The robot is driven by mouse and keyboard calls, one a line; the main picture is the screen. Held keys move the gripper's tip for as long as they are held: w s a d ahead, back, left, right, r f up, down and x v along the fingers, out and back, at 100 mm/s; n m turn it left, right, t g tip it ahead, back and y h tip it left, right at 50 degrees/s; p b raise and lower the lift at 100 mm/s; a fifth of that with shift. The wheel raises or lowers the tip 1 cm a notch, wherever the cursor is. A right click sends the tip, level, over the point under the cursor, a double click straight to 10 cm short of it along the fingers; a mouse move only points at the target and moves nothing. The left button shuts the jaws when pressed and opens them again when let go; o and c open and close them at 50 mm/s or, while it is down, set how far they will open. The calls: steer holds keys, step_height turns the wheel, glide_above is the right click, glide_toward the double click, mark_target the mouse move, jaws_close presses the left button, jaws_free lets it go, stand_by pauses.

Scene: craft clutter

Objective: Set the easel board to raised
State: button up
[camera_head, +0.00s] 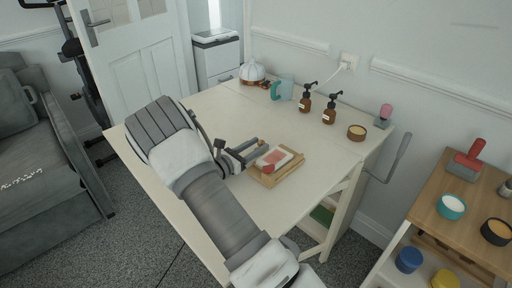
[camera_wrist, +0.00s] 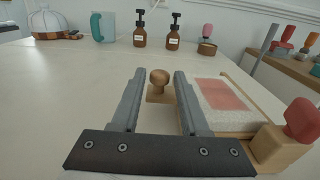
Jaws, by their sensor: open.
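The easel board (camera_head: 279,160) looks like a small white panel with a pink-red patch, lying almost flat in a wooden frame on the pale table. It also shows right of my fingers in the wrist view (camera_wrist: 222,95). A round wooden knob on a small wooden block (camera_wrist: 158,77) appears between my fingertips; I cannot tell whether they reach around it. A red knob (camera_wrist: 302,119) sits on a wooden block at the frame's near corner. My gripper (camera_head: 261,146) is open and low over the table, just left of the board (camera_wrist: 160,74), with nothing clasped.
At the back of the table (camera_head: 205,105) stand a white ribbed dome (camera_head: 252,71), a teal mug (camera_head: 283,89), two brown pump bottles (camera_head: 305,103) (camera_head: 329,113) and a small wooden bowl (camera_head: 357,131). A shelf unit (camera_head: 455,180) with jars stands right. The table's middle is clear.

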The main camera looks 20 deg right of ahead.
jaws_close()
stand_by(1.4)
